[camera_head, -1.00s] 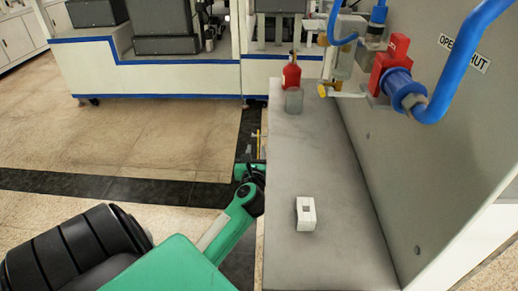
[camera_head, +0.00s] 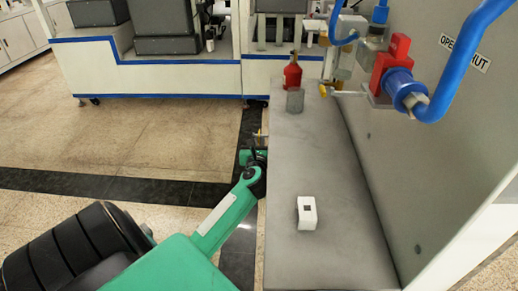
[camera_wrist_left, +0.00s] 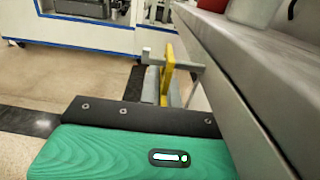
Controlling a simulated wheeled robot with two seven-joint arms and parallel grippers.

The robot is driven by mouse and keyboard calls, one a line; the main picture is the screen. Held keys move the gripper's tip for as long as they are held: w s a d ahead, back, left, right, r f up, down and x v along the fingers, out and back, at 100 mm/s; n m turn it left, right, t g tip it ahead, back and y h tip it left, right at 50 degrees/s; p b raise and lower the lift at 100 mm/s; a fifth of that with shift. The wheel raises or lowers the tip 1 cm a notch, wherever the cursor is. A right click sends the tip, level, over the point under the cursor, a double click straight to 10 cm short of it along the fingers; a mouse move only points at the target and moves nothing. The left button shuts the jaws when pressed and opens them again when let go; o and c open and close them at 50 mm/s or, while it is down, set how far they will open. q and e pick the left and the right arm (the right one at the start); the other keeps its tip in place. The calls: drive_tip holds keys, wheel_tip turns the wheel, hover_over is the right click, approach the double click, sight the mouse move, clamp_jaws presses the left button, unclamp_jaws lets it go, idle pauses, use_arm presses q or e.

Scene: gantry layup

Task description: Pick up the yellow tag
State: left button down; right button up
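In the left wrist view an upright yellow piece (camera_wrist_left: 168,68) stands among the grey finger parts of my left gripper (camera_wrist_left: 172,88). I cannot tell whether it is the tag or whether the fingers are shut on it. In the head view my left gripper (camera_head: 258,140) is small and partly hidden, just off the left edge of the grey bench. A small yellow piece (camera_head: 322,91) also shows by the valve at the bench's back; it is too small to identify. My right gripper is in neither view.
A white block with a dark opening (camera_head: 307,213) stands on the grey bench (camera_head: 300,160). A red bottle (camera_head: 292,76) and a grey cup (camera_head: 295,101) stand at its far end. A panel with a red and blue valve (camera_head: 395,75) rises at the right. The bench's middle is clear.

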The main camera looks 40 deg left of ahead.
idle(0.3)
use_arm(q)
drive_tip(key=shift+r, duration=0.65)
drive_tip(key=s+a, duration=1.1)
drive_tip(key=a, duration=0.2)
drive_tip(key=shift+s+a+p, duration=0.3)
drive_tip(key=shift+a+p, duration=0.1)
drive_tip(key=shift+p, duration=0.05)
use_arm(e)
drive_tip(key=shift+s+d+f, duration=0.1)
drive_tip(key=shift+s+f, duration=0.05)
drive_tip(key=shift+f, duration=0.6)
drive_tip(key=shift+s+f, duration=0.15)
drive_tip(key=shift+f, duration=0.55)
use_arm(q)
drive_tip(key=shift+d+r, duration=0.1)
drive_tip(key=shift+r, duration=0.1)
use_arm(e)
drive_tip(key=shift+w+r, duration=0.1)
